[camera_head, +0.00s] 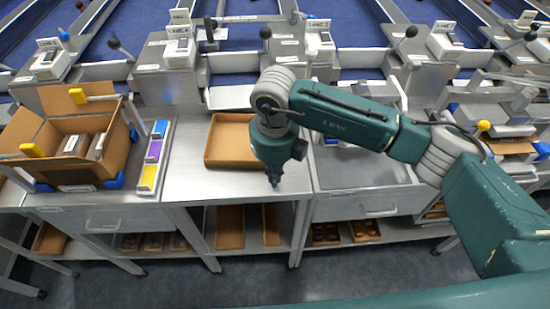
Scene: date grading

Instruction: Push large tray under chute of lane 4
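Another brown tray (508,148) shows in part at the far right, below the fourth lane's machine (445,42). My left gripper is not in view.
An open cardboard box (72,178) with yellow and blue clips stands on the left bench, beside a strip of coloured blocks (153,158). A bare steel worktop (350,173) lies right of my gripper, partly under my arm. Smaller trays (230,226) lie on the lower shelf.

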